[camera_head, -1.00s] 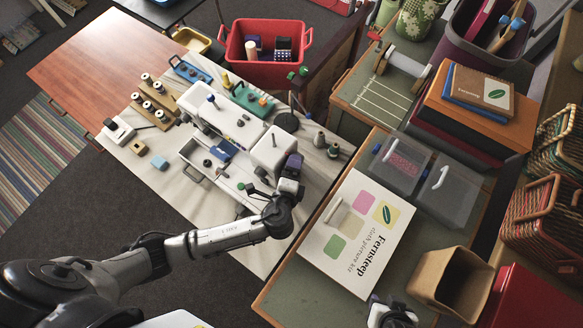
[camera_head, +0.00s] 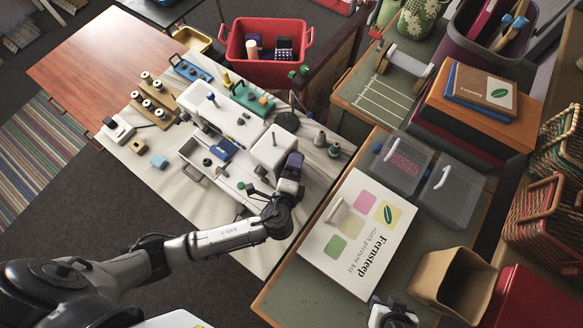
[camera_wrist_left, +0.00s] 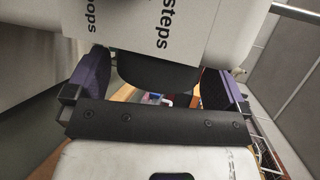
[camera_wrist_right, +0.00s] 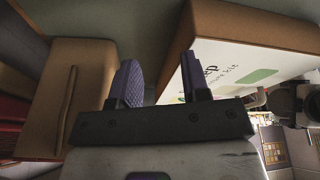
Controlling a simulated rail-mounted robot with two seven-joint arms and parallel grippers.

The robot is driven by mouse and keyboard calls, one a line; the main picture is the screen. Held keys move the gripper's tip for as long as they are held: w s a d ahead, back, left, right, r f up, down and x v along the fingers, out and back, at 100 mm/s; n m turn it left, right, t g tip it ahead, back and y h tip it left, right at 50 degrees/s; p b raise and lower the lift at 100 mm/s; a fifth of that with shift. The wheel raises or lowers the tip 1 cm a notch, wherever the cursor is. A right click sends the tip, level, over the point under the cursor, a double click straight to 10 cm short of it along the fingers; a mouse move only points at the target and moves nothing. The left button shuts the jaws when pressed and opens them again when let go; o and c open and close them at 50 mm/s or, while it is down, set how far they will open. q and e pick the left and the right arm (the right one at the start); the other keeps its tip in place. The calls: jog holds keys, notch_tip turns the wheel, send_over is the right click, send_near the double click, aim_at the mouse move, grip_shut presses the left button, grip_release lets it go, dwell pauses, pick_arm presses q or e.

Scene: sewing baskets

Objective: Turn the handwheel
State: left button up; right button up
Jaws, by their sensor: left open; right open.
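A white sewing machine (camera_head: 268,150) stands on the pale mat on the table. My left gripper (camera_head: 293,163) is at its right end, with purple finger pads. In the left wrist view the fingers (camera_wrist_left: 155,92) are open, one on each side of a dark rounded part (camera_wrist_left: 155,72) that looks like the handwheel; I cannot tell whether they touch it. The head view hides this part behind the gripper. My right gripper (camera_wrist_right: 157,85) is open and empty beside the Fernsteep box (camera_head: 357,232) and a tan bin (camera_head: 450,280).
Thread spools on a wooden rack (camera_head: 155,102), a blue block (camera_head: 159,161) and a black disc (camera_head: 287,121) lie around the machine. A red basket (camera_head: 265,69) stands behind. Clear lidded boxes (camera_head: 402,161) stand right of the left gripper. The table's left part (camera_head: 105,55) is bare.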

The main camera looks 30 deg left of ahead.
pick_arm(q)
jog(key=p+v, duration=0.4)
jog(key=v, duration=0.9)
jog(key=shift+s+r, duration=0.2)
jog(key=shift+s, duration=0.2)
jog(key=s+a+r+n+g+h, duration=0.2)
jog(key=s+a+n+g, duration=0.7)
jog(key=n, duration=0.5)
jog(key=shift+a+r+n+g+h, duration=0.25)
jog(key=shift+a+n+g+h, duration=0.05)
jog(key=shift+a+g+h, duration=0.6)
